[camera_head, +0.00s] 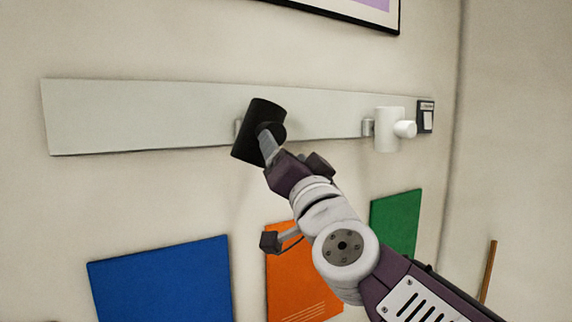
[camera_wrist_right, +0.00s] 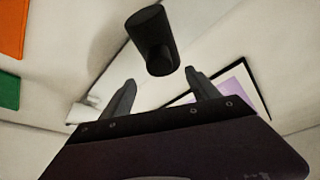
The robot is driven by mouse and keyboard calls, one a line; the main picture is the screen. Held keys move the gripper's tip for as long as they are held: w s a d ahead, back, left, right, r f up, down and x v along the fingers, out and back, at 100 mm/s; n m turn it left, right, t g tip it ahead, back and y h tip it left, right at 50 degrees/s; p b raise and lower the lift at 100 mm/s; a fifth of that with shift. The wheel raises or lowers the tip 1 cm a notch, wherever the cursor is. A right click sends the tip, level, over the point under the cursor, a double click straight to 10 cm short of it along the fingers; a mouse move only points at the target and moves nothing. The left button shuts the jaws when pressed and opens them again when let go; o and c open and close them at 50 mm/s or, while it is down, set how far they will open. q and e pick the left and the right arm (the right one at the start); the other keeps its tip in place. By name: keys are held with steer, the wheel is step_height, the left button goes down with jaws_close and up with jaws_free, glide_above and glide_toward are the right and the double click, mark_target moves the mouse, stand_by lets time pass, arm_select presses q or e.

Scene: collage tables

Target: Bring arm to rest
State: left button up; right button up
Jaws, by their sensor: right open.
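My right gripper (camera_head: 268,145) reaches up from the lower right to a black cylinder with a side knob (camera_head: 262,112) at the pale rail on the wall. In the right wrist view my right gripper (camera_wrist_right: 160,77) has its two fingers spread wide with nothing held between them. The black cylinder (camera_wrist_right: 151,28) lies just beyond the fingertips there, its knob facing the gap. In the head view the cylinder is tilted, and the fingers overlap its knob, so contact is unclear. My left gripper is not in view.
A pale rail (camera_head: 140,120) runs along the wall. A white cylinder with a knob (camera_head: 387,130) hangs at its right, beside a small dark switch box (camera_head: 426,116). Blue (camera_head: 165,285), orange (camera_head: 290,285) and green (camera_head: 395,222) panels are below. A framed picture (camera_head: 350,8) is above.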

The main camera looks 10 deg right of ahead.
steer(key=shift+w+f, duration=0.1)
steer(key=shift+w, duration=0.05)
steer(key=w+d+f+n+g+b, duration=0.1)
steer(key=w+d+f+g+b, duration=0.2)
steer(key=f, duration=1.2)
steer(key=w+f+n+g+h+b, duration=0.1)
steer(key=f+g+b, duration=0.25)
steer(key=f, duration=1.15)
steer(key=w+d+f+n+g+b, duration=0.25)
steer(key=f+b, duration=0.25)
steer(key=f, duration=1)
steer(key=s+f+g+b, duration=0.1)
steer(key=s+f+g, duration=0.1)
steer(key=s+f, duration=0.35)
steer(key=s+f+g, duration=0.2)
steer(key=f, duration=0.6)
steer(key=s+f+g+b, duration=0.1)
steer(key=s+f+g, duration=0.15)
steer(key=f, duration=0.35)
steer(key=s+d+f+n+g, duration=0.1)
steer(key=s+f+g, duration=0.4)
steer(key=s, duration=0.9)
step_height(320, 180, down, 3)
steer(key=shift+s+d+r+h, duration=0.15)
steer(key=shift+s+d+h, duration=0.1)
steer(key=shift+s+h, duration=0.1)
